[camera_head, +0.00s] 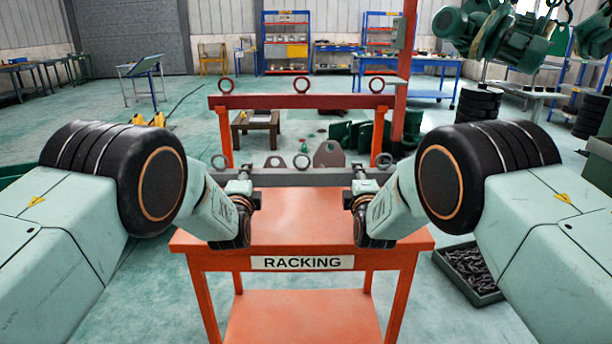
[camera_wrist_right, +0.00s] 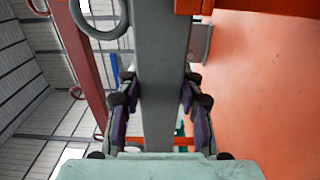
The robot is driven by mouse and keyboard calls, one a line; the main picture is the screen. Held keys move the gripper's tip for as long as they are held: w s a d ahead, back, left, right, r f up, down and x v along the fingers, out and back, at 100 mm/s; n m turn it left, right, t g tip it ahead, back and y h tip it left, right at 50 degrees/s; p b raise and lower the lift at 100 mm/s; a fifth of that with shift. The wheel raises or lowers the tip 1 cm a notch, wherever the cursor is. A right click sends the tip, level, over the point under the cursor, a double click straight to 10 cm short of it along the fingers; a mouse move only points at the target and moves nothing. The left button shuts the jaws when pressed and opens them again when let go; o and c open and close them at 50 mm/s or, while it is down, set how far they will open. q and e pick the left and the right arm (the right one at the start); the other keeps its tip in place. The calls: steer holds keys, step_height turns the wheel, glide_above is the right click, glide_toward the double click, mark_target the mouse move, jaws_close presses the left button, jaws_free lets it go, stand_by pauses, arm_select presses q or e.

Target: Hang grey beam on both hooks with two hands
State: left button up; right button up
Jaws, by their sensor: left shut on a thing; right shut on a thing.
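The grey beam (camera_head: 300,179) lies level across the far side of the orange table, left to right, with grey rings along its top. My left gripper (camera_head: 240,187) is shut on its left part. My right gripper (camera_head: 363,186) is shut on its right part. In the right wrist view the beam (camera_wrist_right: 162,55) runs between the two fingers of my right gripper (camera_wrist_right: 160,110), and a grey ring (camera_wrist_right: 98,14) shows beside it. Whether the beam touches the table cannot be told. Behind it stands an orange frame (camera_head: 300,101) with red rings on top. I cannot make out the hooks clearly.
The orange table (camera_head: 297,221) marked RACKING has a clear top in front of the beam. A dark crate of chain (camera_head: 470,268) stands on the floor at right. Green hoist machines (camera_head: 497,35) hang at upper right. A small brown table (camera_head: 255,122) stands behind the frame.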

arm_select(q)
steer(key=shift+w+r, duration=0.15)
steer(key=shift+r, duration=0.35)
arm_select(e)
steer(key=shift+w+r, duration=0.15)
steer(key=shift+r, duration=0.3)
arm_select(q)
steer(key=shift+r, duration=0.65)
arm_select(e)
steer(key=shift+r, duration=0.7)
arm_select(q)
steer(key=shift+r, duration=0.7)
arm_select(e)
steer(key=shift+r, duration=0.7)
arm_select(q)
steer(key=shift+r, duration=0.5)
arm_select(e)
steer(key=shift+r, duration=0.5)
steer(key=shift+f, duration=0.1)
